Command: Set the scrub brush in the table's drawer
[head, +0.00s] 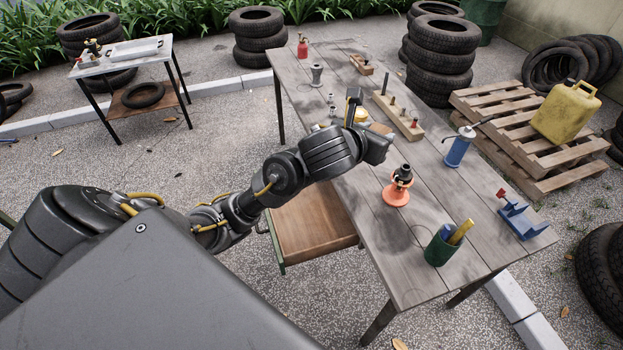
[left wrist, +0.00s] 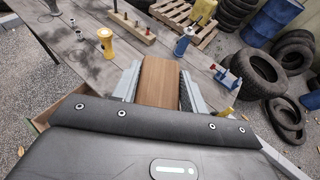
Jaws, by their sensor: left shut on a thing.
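The scrub brush shows as a brown wooden block (left wrist: 160,82) between the two pale fingers of my left gripper (left wrist: 159,88) in the left wrist view. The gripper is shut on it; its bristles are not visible. In the head view my left gripper (head: 370,130) is over the table (head: 430,190), and a bit of the brush (head: 380,128) shows beside it. The table's drawer (head: 305,225) is pulled open on the near left side, below and left of the gripper. Its visible wooden floor is bare; my arm hides part of it. My right gripper is not in view.
On the table are a yellow spool (head: 361,115), a wooden peg block (head: 400,117), an orange funnel-shaped piece (head: 396,195), a green cup (head: 440,248), a blue canister (head: 459,150) and a blue clamp-like tool (head: 522,220). Pallets (head: 520,120) and tyres stand beyond.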

